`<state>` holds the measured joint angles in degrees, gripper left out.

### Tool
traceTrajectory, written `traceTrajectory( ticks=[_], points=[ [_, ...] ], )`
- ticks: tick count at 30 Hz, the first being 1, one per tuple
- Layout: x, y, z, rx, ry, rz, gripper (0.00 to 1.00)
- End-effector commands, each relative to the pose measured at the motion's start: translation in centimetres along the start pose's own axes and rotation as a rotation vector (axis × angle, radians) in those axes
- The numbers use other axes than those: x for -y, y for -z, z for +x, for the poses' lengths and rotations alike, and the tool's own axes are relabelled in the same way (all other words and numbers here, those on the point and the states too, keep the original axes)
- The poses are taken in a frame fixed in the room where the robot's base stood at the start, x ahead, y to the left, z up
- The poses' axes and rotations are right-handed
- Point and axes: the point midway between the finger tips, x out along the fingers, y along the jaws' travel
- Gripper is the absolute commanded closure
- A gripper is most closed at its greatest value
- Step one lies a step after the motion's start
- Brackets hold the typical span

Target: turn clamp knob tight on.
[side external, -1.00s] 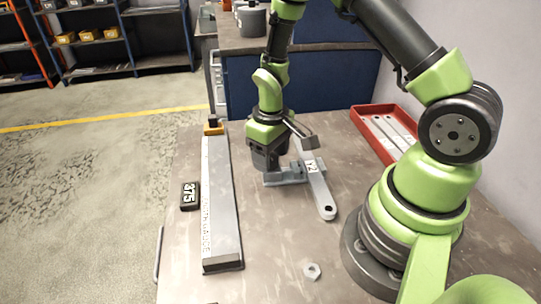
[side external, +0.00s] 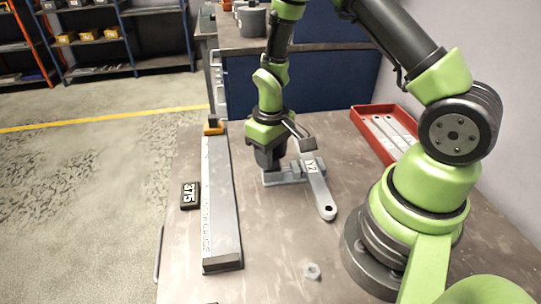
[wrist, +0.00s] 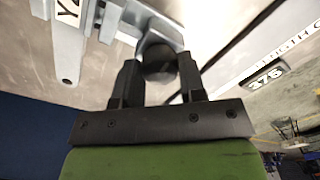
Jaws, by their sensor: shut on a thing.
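The clamp knob (wrist: 158,66) is a dark round piece in the wrist view, between my two fingertips. My gripper (wrist: 158,74) is shut on it, and my gripper (side external: 270,166) points down over the clamp in the side view, where it hides the knob. The grey clamp (side external: 292,178) sits on the bench, and its metal body (wrist: 160,28) shows beyond the knob in the wrist view. A flat galvanized bracket (side external: 321,193) with a white label lies at the clamp, its holed end toward the front. I cannot tell how tight the knob is.
A long length gauge (side external: 220,215) lies left of the clamp, with a black 375 block (side external: 190,196) beside it. A hex nut (side external: 312,271) lies near the front. A red tray (side external: 377,110) of brackets stands at the back right. The bench between is clear.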

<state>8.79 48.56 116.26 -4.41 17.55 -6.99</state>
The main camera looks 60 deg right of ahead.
Motion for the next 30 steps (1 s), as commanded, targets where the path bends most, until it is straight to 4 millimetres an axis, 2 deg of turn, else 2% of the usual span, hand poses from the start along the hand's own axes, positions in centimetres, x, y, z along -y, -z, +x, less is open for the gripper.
traceTrajectory(
  ticks=[5, 24, 30],
  points=[
    [0.0, 0.0, 0.0, 0.0, 0.0, -0.206, 0.86],
    [0.0, 0.01, 0.0, 0.0, 0.0, -1.343, 0.86],
    [0.01, 0.01, 0.0, 0.0, 0.0, -1.553, 0.86]
  ],
)
